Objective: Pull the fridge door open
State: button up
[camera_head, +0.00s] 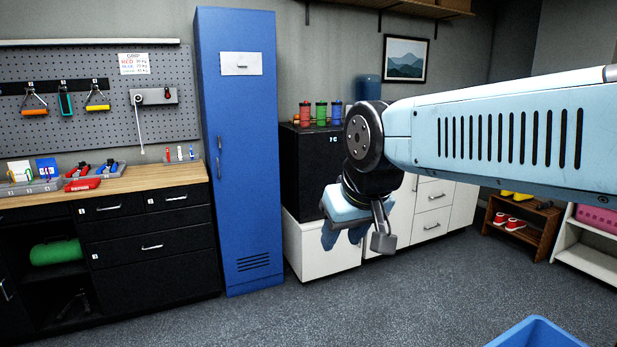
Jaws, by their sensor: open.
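The fridge appears to be the small black cabinet (303,175) on a white base, right of the blue locker. It has a small white mark near its top front edge. Its front looks shut, but my arm and gripper cover much of it, and I cannot make out its handle. My gripper (360,238) hangs low in front of the fridge and its white base, with its fingers pointing down. It is open and holds nothing that I can see. I cannot tell the exact gap between it and the fridge.
A tall blue locker (238,150) stands left of the fridge. Several coloured containers (321,113) stand on the fridge. White drawers (432,205) are to its right, partly behind my arm. A blue bin (537,333) is at the bottom right. The grey floor in front is clear.

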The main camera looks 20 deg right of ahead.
aim_at(321, 156)
jog(key=z, duration=0.05)
jog(key=i, duration=1.6)
jog(key=z, duration=0.95)
jog(key=k, duration=0.65)
jog(key=z, duration=0.2)
jog(key=i, duration=1.35)
jog(key=z, duration=0.45)
